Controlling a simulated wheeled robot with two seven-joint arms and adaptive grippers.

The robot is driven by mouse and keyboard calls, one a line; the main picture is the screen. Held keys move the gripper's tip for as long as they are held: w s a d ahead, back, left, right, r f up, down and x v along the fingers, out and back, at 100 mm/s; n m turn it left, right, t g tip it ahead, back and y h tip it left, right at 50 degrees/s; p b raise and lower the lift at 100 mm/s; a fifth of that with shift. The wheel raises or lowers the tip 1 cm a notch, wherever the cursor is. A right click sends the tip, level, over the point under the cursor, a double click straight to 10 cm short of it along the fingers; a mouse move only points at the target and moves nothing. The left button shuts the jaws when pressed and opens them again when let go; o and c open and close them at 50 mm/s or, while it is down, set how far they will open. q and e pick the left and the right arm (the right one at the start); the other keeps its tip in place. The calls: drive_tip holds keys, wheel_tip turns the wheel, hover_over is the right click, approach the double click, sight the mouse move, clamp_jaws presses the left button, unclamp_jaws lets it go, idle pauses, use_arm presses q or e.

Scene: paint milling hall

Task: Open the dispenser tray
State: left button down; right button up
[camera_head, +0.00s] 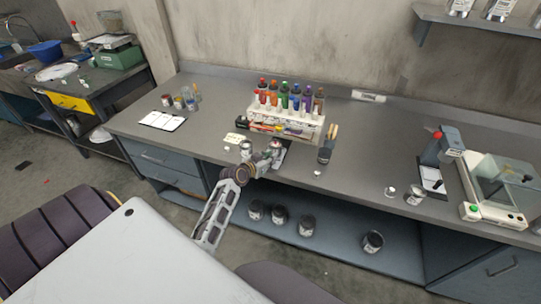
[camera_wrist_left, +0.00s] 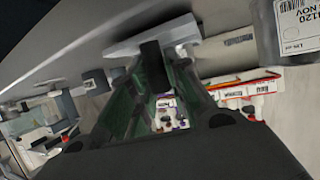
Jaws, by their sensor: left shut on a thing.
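The dispenser (camera_head: 306,126) is a pale rack with rows of coloured bottles, on the grey bench towards the back wall. My left gripper (camera_head: 272,152) is in front of it, near the bench's front edge. In the left wrist view my left gripper (camera_wrist_left: 155,78) is shut on a dark handle-like piece (camera_wrist_left: 151,58) under a pale grey bar (camera_wrist_left: 148,37). My right gripper is out of view.
A dark cup with brushes (camera_head: 325,152) stands right of the dispenser. A white card (camera_head: 162,120) and small jars lie left. A red-and-grey device (camera_head: 432,160) and a glass-sided balance (camera_head: 497,190) stand right. Dark cans sit on the lower shelf (camera_head: 340,257).

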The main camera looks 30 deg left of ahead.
use_arm(q)
drive_tip(key=c, duration=1.3)
unclamp_jaws()
drive_tip(key=shift+c, duration=0.2)
drive_tip(key=v, duration=1.2)
drive_tip(key=shift+a, duration=0.1)
